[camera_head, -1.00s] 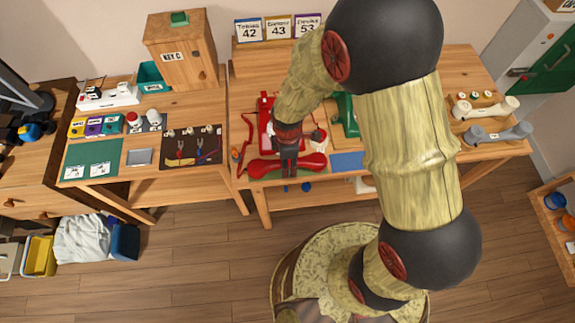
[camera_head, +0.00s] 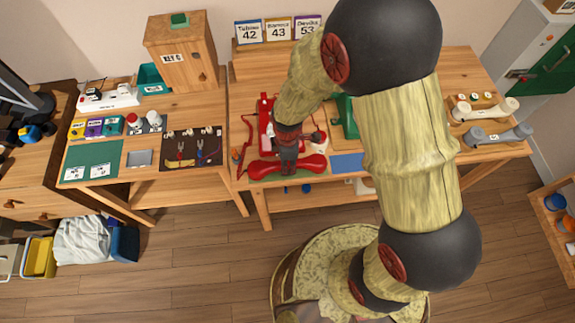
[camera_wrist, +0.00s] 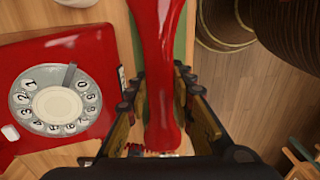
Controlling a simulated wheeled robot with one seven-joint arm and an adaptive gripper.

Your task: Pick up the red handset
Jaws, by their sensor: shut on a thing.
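The red handset (camera_head: 314,163) lies crosswise at the front edge of the middle desk, in front of the red dial phone (camera_head: 265,118). My gripper (camera_head: 288,160) comes down on its middle. In the wrist view the handset (camera_wrist: 158,50) runs between the two fingers of my gripper (camera_wrist: 160,92), which are shut on it. The phone's red body (camera_wrist: 95,50) and its dial (camera_wrist: 55,100) show to the left there. I cannot tell for sure whether the handset is clear of the desk. My arm hides part of the phone in the head view.
A green phone (camera_head: 346,118) stands right of the red one, partly behind my arm. A blue mat (camera_head: 347,163) lies near the front edge. A cream handset (camera_head: 485,108) and a grey handset (camera_head: 498,135) lie at the right. A red cord (camera_head: 247,135) runs left of the phone.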

